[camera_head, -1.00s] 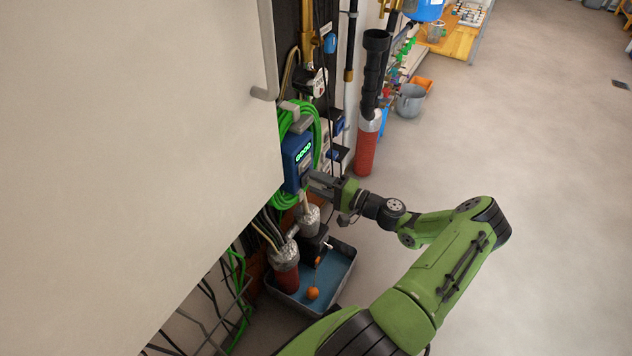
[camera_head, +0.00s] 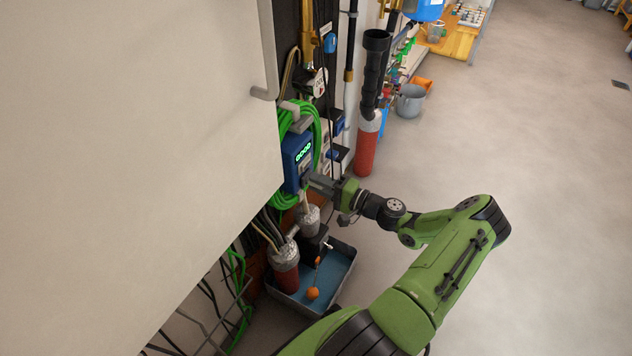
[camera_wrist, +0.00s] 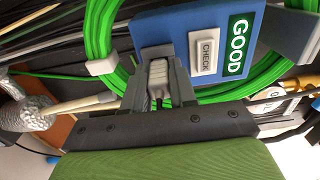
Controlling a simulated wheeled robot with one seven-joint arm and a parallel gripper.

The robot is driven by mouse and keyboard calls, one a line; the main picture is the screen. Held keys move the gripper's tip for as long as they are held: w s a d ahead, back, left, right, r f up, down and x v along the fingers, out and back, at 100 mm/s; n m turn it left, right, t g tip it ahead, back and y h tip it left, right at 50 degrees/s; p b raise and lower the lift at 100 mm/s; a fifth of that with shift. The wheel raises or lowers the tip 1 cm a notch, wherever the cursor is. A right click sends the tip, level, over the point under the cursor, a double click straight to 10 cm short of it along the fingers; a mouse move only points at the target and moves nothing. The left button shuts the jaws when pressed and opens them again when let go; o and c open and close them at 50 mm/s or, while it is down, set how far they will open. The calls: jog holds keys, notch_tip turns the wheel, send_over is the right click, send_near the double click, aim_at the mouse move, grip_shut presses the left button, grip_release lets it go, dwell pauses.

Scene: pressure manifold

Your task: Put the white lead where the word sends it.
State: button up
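The blue tester box (camera_head: 293,168) hangs on the manifold wall amid green hose. Its lit screen reads GOOD (camera_wrist: 237,45), beside a grey button marked CHECK (camera_wrist: 206,52). My gripper (camera_head: 312,183) is at the box's lower right side. In the wrist view my gripper (camera_wrist: 160,85) is shut on a ribbed grey-white plug (camera_wrist: 159,75), whose far end meets the box's edge. The white lead (camera_wrist: 80,107) runs from a foil-wrapped fitting (camera_wrist: 28,112) to behind my fingers. Its join to the plug is hidden.
Green hose coils (camera_wrist: 100,35) surround the box. A tray with a blue floor (camera_head: 340,270) and orange float (camera_head: 313,293) lies below. A red cylinder with a black pipe (camera_head: 367,150) stands beyond. A large pale panel (camera_head: 130,150) fills the left. Open floor lies right.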

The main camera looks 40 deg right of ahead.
grip_shut()
jog(key=v, duration=0.6)
dwell(0.9)
jog(key=shift+a, duration=0.1)
